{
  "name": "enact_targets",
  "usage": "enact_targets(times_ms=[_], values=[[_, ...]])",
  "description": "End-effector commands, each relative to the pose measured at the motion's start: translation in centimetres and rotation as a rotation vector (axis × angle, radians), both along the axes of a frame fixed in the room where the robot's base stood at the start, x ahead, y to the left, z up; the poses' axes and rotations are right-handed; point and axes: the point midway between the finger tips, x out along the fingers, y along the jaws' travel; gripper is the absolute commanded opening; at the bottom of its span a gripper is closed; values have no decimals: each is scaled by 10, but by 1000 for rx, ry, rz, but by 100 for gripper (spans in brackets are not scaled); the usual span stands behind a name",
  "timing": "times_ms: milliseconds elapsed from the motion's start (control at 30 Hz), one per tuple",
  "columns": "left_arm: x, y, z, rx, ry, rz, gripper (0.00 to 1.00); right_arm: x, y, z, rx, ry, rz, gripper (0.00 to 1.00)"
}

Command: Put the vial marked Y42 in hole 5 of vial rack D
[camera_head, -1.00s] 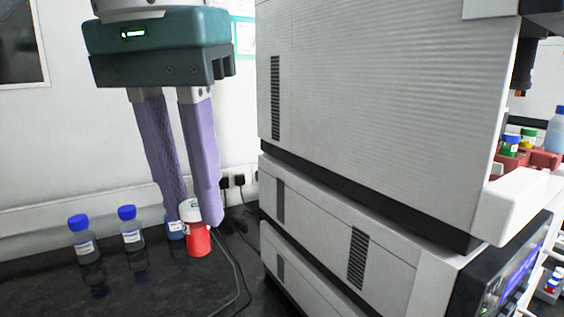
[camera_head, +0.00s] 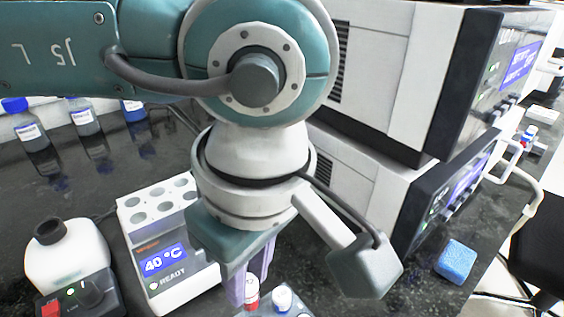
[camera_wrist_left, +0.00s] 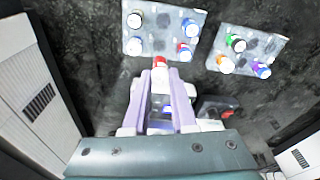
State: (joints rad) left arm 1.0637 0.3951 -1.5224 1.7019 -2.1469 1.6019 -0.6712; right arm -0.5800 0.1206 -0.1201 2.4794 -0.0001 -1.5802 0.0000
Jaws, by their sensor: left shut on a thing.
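My left gripper (camera_head: 250,290) points down in the head view, its purple fingers shut on a red and white vial (camera_head: 252,294). The vial also shows between the fingertips in the left wrist view (camera_wrist_left: 160,62), and its marking is too small to read. A grey rack (camera_head: 290,311) holding a blue-and-white vial (camera_head: 282,298) is partly visible just right of the held vial. The left wrist view shows two grey racks, one (camera_wrist_left: 150,47) ahead of the fingertips and one (camera_wrist_left: 270,60) to its right. Both hold several coloured vials. I cannot read their letters or hole numbers. My right gripper is not in view.
A white heating block (camera_head: 150,280) reading 40 °C stands left of the gripper, beside a white bottle (camera_head: 65,262) on a dark-based device. Blue-capped bottles (camera_head: 84,116) stand at the back left. Stacked white instruments (camera_head: 375,75) rise behind. A blue sponge (camera_head: 456,262) lies right.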

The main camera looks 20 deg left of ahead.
Motion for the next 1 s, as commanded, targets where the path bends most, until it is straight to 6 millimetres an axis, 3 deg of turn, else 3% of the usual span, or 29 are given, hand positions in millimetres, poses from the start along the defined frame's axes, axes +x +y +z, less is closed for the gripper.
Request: enact_targets(times_ms=[600,1000], values=[[-2,-2,-42,0,1,19,0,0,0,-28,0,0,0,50],[-1,-2,-44,0,-1,19,0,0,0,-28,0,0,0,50]])
